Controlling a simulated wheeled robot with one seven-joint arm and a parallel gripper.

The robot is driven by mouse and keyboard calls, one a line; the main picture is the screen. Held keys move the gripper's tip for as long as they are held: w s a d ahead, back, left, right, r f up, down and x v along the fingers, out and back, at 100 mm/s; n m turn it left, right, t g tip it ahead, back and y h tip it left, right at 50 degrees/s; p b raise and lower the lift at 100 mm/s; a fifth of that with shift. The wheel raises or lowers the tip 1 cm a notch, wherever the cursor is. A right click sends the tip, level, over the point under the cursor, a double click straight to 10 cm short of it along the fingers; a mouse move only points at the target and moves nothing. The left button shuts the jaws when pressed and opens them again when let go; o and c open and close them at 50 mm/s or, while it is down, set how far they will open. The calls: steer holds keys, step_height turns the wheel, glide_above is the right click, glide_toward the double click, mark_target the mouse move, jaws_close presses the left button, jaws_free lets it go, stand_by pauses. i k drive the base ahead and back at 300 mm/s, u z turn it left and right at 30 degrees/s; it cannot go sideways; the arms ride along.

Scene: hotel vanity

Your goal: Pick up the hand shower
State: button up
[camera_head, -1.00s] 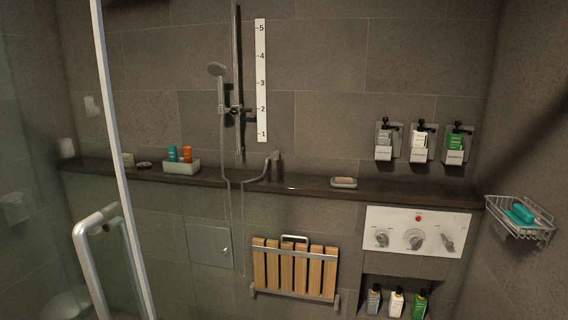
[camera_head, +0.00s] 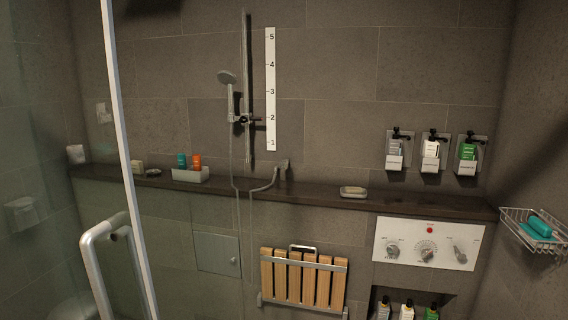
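The hand shower (camera_head: 228,78) has a round grey head and a slim handle. It hangs in a holder (camera_head: 240,119) on the vertical slide rail (camera_head: 247,60) on the back wall, left of the white numbered strip (camera_head: 270,90). Its hose (camera_head: 262,187) loops down past the ledge and back up to a wall outlet (camera_head: 284,165). My gripper is not in view.
A glass door with a metal frame (camera_head: 123,130) and handle (camera_head: 88,242) stands at the left. A dark ledge (camera_head: 310,190) crosses the wall, bearing a soap dish (camera_head: 353,191) and a bottle tray (camera_head: 190,175). A slatted folding seat (camera_head: 303,278) and control panel (camera_head: 428,242) are below. A wire basket (camera_head: 533,232) is at right.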

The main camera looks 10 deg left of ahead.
mark_target(228, 78)
steer(key=i, duration=2.1)
steer(key=u, duration=2.05)
steer(key=i, duration=0.65)
steer(key=u, duration=0.6)
